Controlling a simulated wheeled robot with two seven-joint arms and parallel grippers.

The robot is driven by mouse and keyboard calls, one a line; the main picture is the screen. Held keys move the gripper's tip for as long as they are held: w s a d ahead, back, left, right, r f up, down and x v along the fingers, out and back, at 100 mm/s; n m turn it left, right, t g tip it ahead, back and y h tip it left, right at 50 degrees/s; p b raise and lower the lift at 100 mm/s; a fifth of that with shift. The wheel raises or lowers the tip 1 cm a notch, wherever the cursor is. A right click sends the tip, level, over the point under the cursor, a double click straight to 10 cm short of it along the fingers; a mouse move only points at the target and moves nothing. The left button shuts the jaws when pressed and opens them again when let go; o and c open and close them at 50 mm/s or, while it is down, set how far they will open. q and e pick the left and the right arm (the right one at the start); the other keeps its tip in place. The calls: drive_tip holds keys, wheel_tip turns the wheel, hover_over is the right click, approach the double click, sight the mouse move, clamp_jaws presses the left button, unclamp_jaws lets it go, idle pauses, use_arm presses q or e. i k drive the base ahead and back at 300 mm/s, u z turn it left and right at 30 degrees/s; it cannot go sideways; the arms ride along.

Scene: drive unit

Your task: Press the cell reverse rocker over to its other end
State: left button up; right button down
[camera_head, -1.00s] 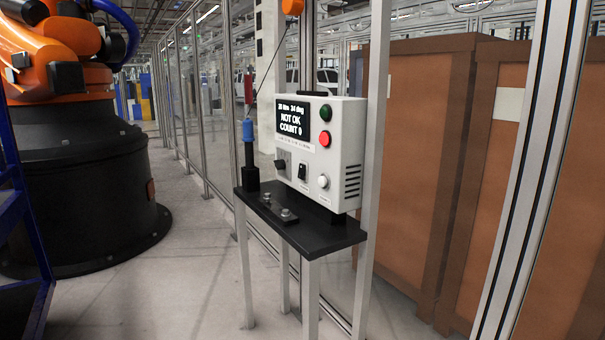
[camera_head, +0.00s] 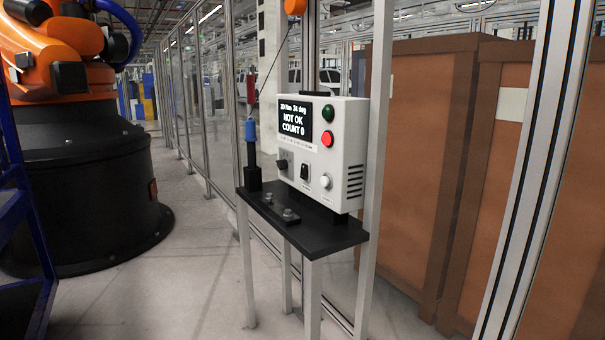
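A white control box (camera_head: 341,155) stands on a small black stand in the middle of the view. Its front has a dark screen (camera_head: 295,119) reading NOT OK, COUNT 0. A small black rocker (camera_head: 304,172) sits low on the front, between a grey switch plate (camera_head: 284,164) and a white round knob (camera_head: 325,181). Which end of the rocker is pressed is too small to tell. A green button (camera_head: 328,113) and a red button (camera_head: 327,138) are at the upper right of the front. Neither of my grippers is in view.
The black stand top (camera_head: 335,236) holds a small block with bolts. A blue and black tool (camera_head: 250,150) hangs on a cable left of the box. Orange robot (camera_head: 75,45) at left, brown crates (camera_head: 420,150) at right. Grey floor in front is clear.

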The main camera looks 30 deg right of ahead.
sight(304, 172)
drive_tip(key=u, duration=0.25)
drive_tip(key=i, duration=2.55)
drive_tip(key=z, duration=2.1)
